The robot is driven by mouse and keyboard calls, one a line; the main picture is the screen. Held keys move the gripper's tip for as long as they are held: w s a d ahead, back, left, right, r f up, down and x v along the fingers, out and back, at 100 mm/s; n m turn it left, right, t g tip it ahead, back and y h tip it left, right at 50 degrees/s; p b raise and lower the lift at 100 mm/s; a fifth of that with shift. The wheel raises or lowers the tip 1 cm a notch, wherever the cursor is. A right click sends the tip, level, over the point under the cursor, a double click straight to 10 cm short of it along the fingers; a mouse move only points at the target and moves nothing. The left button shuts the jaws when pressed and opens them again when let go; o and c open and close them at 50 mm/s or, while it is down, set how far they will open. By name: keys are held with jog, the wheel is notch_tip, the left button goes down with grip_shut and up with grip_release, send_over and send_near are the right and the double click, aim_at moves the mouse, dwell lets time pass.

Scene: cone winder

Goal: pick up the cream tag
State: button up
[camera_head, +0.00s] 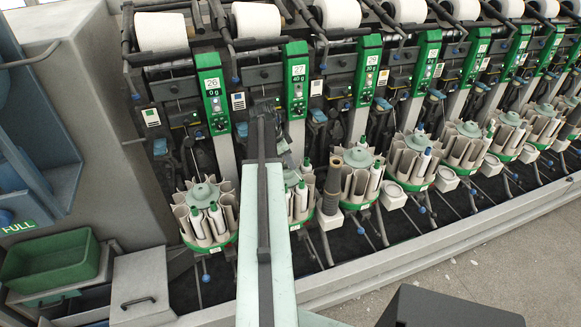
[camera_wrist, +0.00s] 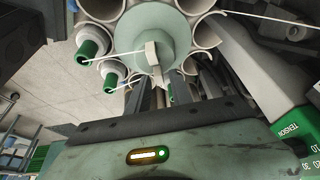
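I cannot pick out the cream tag for certain. Small pale cards sit on the winder's unit fronts in the head view: one with a green patch (camera_head: 151,117), one with a blue patch (camera_head: 238,101) and one with a dark patch (camera_head: 316,88). In the wrist view a small cream block (camera_wrist: 152,54) shows against the pale green hub (camera_wrist: 135,38) of a bobbin magazine; what it is, I cannot tell. My pale green arm crosses the head view. My gripper, at the arm's far dark end (camera_head: 262,115), is over the unit fronts; its fingers cannot be made out.
Round magazines (camera_head: 208,212) with pale tubes and green-tipped bobbins line the winder's front. A green bin (camera_head: 52,262) stands at the lower left. White cones (camera_head: 160,32) sit along the top.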

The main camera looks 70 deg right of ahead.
grip_shut()
jog(key=shift+r, duration=0.15)
jog(key=shift+r+p, duration=0.25)
jog(key=shift+p, duration=0.1)
notch_tip(320, 180, up, 3)
jog(key=p, duration=0.3)
jog(key=shift+r, duration=0.1)
jog(key=a+r+p, duration=0.2)
jog(key=a, duration=0.6)
jog(key=w+a+r+p, duration=0.1)
jog(key=a+r+p, duration=0.1)
jog(key=a, duration=0.6)
jog(key=shift+w, duration=0.25)
